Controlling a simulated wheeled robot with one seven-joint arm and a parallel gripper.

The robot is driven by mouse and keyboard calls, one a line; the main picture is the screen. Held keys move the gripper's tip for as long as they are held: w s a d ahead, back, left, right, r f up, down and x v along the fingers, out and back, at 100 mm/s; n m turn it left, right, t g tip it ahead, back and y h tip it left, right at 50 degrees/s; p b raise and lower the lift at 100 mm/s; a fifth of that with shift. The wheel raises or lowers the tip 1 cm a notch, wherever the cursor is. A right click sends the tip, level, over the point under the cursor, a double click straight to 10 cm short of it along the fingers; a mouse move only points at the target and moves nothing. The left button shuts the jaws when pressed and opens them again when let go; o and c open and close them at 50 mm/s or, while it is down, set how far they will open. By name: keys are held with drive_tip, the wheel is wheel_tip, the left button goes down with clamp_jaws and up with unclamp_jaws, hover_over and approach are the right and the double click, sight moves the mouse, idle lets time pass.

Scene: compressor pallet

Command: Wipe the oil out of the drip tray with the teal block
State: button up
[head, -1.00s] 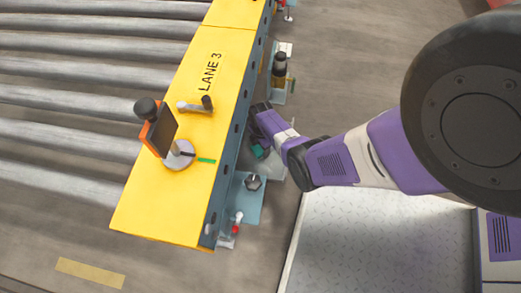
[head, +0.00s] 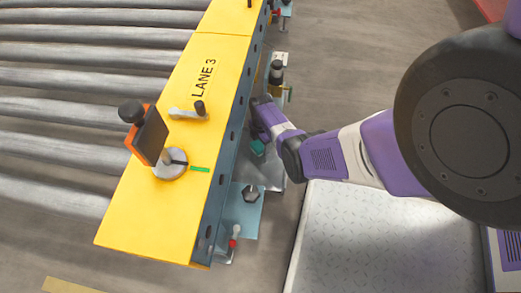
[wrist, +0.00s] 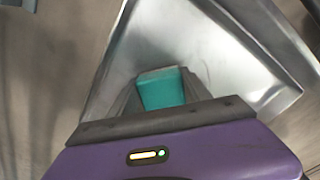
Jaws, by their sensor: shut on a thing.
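The teal block (wrist: 161,88) is held between the fingers of my gripper (wrist: 158,95) in the wrist view. The block also shows in the head view (head: 257,147), beside the side of the yellow conveyor frame. The drip tray (wrist: 245,70) is bare shiny metal with raised edges. It lies beneath the block, and part of it shows in the head view (head: 268,174). I cannot tell whether the block touches the tray floor. No oil stands out on the visible tray floor; the part behind the block and gripper is hidden.
The yellow LANE 3 frame (head: 160,215) runs close along the left of my gripper. A bracket with a hex bolt (head: 250,193) is nearer, and a black-topped fitting (head: 276,73) stands farther along. Open floor (head: 345,80) lies to the right.

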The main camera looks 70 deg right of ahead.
drive_tip(key=shift+d, duration=0.35)
drive_tip(key=shift+r, duration=0.1)
wheel_tip(320, 180, up, 6)
drive_tip(key=p, duration=0.5)
drive_tip(key=shift+w+p, duration=0.1)
drive_tip(key=shift+p, duration=0.3)
wheel_tip(320, 180, up, 3)
drive_tip(key=p, duration=0.3)
drive_tip(key=shift+w+r, duration=0.1)
idle(0.5)
